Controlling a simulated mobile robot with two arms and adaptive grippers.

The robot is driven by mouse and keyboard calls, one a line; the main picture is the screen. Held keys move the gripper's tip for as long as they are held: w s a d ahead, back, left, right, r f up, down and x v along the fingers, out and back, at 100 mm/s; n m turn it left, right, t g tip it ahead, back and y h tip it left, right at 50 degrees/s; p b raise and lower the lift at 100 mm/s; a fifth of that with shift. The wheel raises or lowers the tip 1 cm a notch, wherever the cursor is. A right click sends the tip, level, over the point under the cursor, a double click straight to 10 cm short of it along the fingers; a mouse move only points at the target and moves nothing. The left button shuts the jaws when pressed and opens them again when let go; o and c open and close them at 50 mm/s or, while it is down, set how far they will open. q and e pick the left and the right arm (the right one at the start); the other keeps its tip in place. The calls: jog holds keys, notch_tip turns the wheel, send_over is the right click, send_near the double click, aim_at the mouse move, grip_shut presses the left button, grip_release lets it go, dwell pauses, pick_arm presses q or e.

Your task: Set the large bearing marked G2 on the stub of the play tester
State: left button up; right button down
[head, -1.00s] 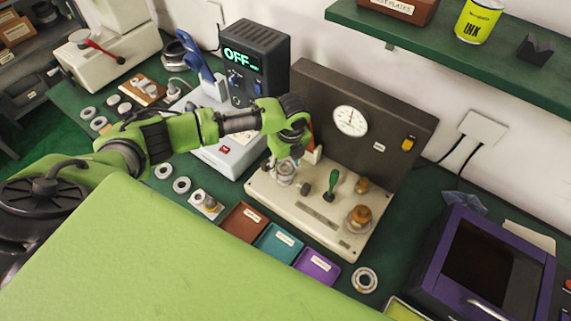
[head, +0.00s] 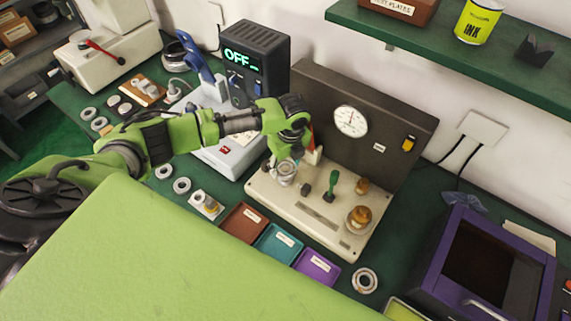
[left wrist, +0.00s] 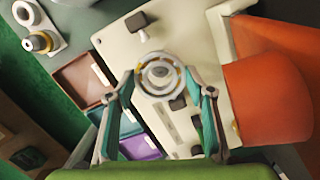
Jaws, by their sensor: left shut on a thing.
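The play tester (head: 330,218) is a cream base with a dark upright back panel, a round dial (head: 351,121) and a green-handled lever (head: 331,185). My left gripper (head: 287,163) is over the left part of its base, pointing down. It is shut on a metal bearing ring (head: 286,176), gripped between the fingertips. In the left wrist view the ring (left wrist: 146,84) shows face-on between the tips of my left gripper (left wrist: 160,78), with a grey round part in its middle. I cannot tell whether the ring rests fully on the stub. No G2 mark is readable. My right gripper is not in view.
Brown (head: 244,222), teal (head: 279,243) and purple (head: 316,267) trays line the tester's front. A loose ring (head: 364,281) lies right of them. A grey box reading OFF (head: 254,62) stands behind left. A purple-framed machine (head: 494,262) stands at right. A green shelf (head: 450,60) hangs above.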

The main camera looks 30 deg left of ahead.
pick_arm(q)
jog(key=shift+s+f+b, duration=0.1)
jog(key=shift+f+b, duration=0.25)
jog(key=shift+f, duration=0.2)
jog(key=shift+r+p, duration=0.3)
jog(key=shift+r, duration=0.05)
